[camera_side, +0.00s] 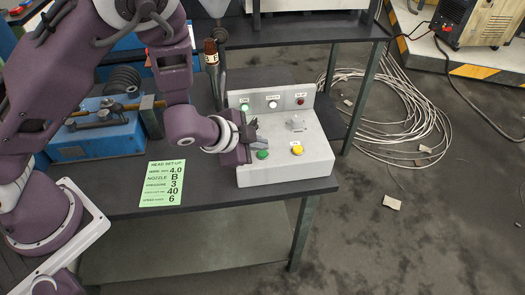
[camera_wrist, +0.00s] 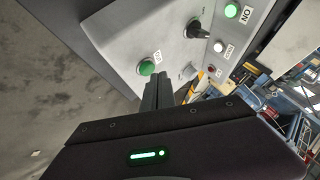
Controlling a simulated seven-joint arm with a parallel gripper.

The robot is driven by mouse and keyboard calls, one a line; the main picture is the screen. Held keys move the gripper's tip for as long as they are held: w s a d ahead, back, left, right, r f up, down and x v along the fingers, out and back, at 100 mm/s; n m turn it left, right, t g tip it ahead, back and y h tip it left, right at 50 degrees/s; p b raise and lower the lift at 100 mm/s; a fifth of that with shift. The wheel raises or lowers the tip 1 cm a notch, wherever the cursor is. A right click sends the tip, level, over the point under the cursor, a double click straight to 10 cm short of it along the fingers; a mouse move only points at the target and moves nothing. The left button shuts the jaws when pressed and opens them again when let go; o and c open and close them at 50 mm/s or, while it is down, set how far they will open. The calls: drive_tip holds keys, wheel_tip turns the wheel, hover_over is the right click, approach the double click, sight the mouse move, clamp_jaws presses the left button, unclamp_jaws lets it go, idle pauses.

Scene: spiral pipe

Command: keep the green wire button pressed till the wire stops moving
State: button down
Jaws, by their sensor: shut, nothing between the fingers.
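A grey control box (camera_side: 285,172) stands on the dark table. A round green button (camera_side: 262,154) is on its sloped front panel, left of a yellow button (camera_side: 297,149). The green button also shows in the wrist view (camera_wrist: 147,67), with a label beside it too small to read. My gripper (camera_side: 254,132) is shut and empty over the left part of the panel, above the green button in the side view. In the wrist view its fingertips (camera_wrist: 159,77) appear just right of the green button, and I see no clear contact. The wire itself cannot be made out.
A green lamp (camera_side: 245,107) is lit on the box's upright back, beside a white one (camera_side: 272,104) and a red one (camera_side: 300,101). A dark-handled lever (camera_wrist: 200,28) sticks up from the panel. A green setup card (camera_side: 163,183) lies left of the box. Coiled cable (camera_side: 410,115) lies on the floor.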

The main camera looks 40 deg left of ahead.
sight(260, 155)
drive_tip(key=shift+r, duration=0.3)
drive_tip(key=shift+r, duration=0.15)
drive_tip(key=shift+r, duration=2.4)
